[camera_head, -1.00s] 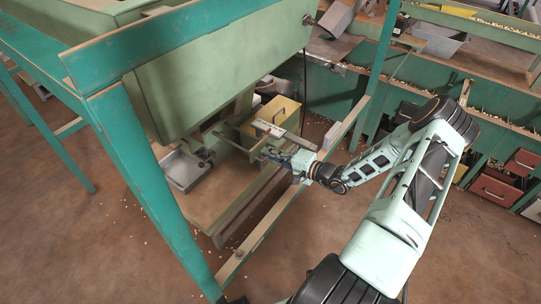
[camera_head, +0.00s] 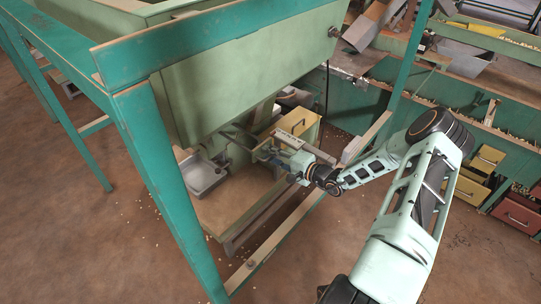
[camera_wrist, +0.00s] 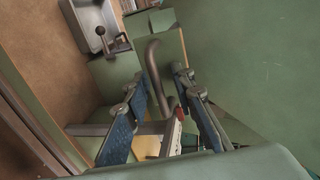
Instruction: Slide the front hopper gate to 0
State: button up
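The front hopper (camera_head: 250,70) is a large green bin on a teal frame. Its spout area is below, with a grey metal tray (camera_head: 204,176) to the left. In the wrist view a curved grey handle (camera_wrist: 154,75), apparently the gate's, rises between my gripper's (camera_wrist: 158,88) two blue-padded fingers. The fingers stand apart on either side of it, and no grip on it shows. A pale scale strip (camera_wrist: 175,132) with a red mark lies low between the fingers; its figures are unreadable. In the head view my gripper (camera_head: 263,152) is under the hopper, its fingertips small and partly hidden.
A yellow box (camera_head: 306,132) stands just behind my gripper. A teal post (camera_head: 165,180) and a lower rail (camera_head: 275,232) frame the hopper. Benches with scattered nuts and drawers (camera_head: 518,215) are at the right.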

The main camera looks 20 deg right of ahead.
jog(key=shift+s, duration=0.1)
jog(key=v, duration=1.2)
